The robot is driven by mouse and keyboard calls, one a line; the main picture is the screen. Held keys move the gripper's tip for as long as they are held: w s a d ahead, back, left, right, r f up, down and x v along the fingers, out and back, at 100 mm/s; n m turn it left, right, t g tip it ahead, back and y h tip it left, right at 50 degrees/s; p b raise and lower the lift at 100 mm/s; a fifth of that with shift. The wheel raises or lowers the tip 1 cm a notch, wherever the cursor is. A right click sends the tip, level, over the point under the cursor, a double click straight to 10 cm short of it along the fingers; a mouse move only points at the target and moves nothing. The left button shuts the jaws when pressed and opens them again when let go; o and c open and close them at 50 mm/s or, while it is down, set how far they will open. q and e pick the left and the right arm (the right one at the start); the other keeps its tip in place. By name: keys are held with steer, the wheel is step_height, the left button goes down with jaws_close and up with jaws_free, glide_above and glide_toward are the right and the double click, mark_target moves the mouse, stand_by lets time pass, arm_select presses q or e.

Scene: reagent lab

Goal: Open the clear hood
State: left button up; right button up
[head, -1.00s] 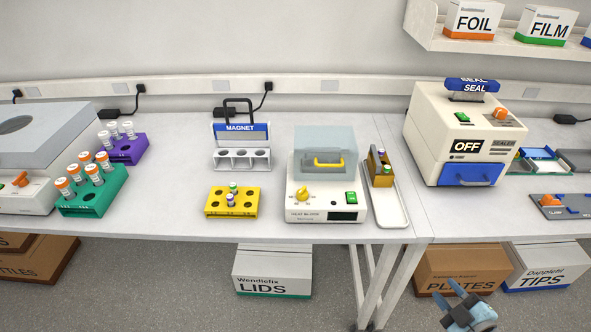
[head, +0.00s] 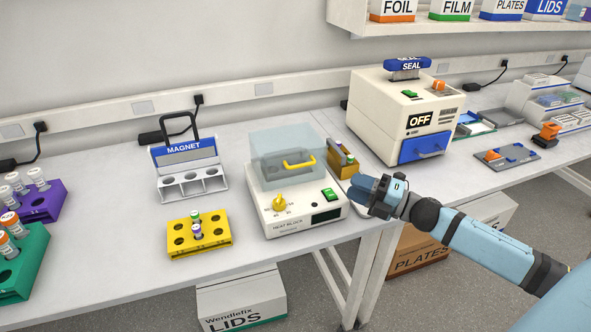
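The clear hood (head: 287,152) is a pale see-through cover on top of the white heat block (head: 298,212). It is down over the block, with a yellow handle (head: 299,164) at its front. The block has a yellow knob and a green switch. My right gripper (head: 362,189) is raised to the right of the heat block, by the bench's front edge, pointing left. It is apart from the handle, and its fingers overlap in this view, so their opening does not show clearly. My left gripper is out of view.
A yellow rack (head: 199,238) with two vials stands left of the heat block. A magnet stand (head: 187,170) is behind it. A tray (head: 352,200) with a brown holder (head: 341,158) lies close on the right, then the sealer (head: 398,118).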

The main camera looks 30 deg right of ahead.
steer(key=p, duration=0.2)
glide_toward(289, 159)
steer(key=x, duration=0.5)
steer(key=shift+s+a+f, duration=0.1)
steer(key=shift+s+a, duration=0.05)
jaws_close()
